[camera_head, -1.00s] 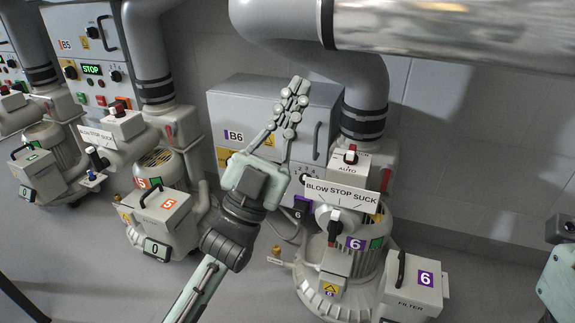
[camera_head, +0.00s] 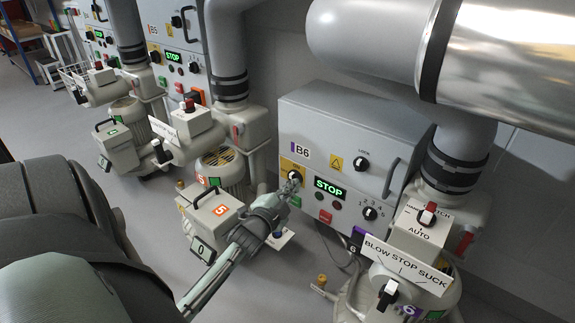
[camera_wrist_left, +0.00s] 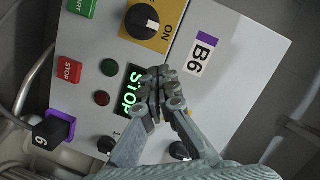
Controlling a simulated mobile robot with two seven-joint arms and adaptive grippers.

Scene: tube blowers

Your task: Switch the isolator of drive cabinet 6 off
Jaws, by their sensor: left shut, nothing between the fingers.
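Drive cabinet B6 (camera_head: 345,120) is the grey box in the middle of the head view, and its B6 label (camera_wrist_left: 200,55) shows in the left wrist view. Its isolator is a black rotary knob (camera_wrist_left: 142,22) on a yellow plate (camera_wrist_left: 165,40); the knob's white mark points towards the word ON. In the head view the yellow plate (camera_head: 293,168) is partly hidden by my left gripper (camera_head: 291,186). In the wrist view the left gripper (camera_wrist_left: 160,92) is shut and empty, in front of the STOP display, apart from the knob. My right gripper is out of view.
The B6 front also bears a LOCK knob (camera_head: 362,163), a numbered selector (camera_head: 370,213), a red stop button (camera_head: 325,216) and a handle (camera_head: 391,178). Blower 5 (camera_head: 215,205) stands left of it. Blower 6's BLOW STOP SUCK sign (camera_head: 405,264) stands at right, below a thick pipe.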

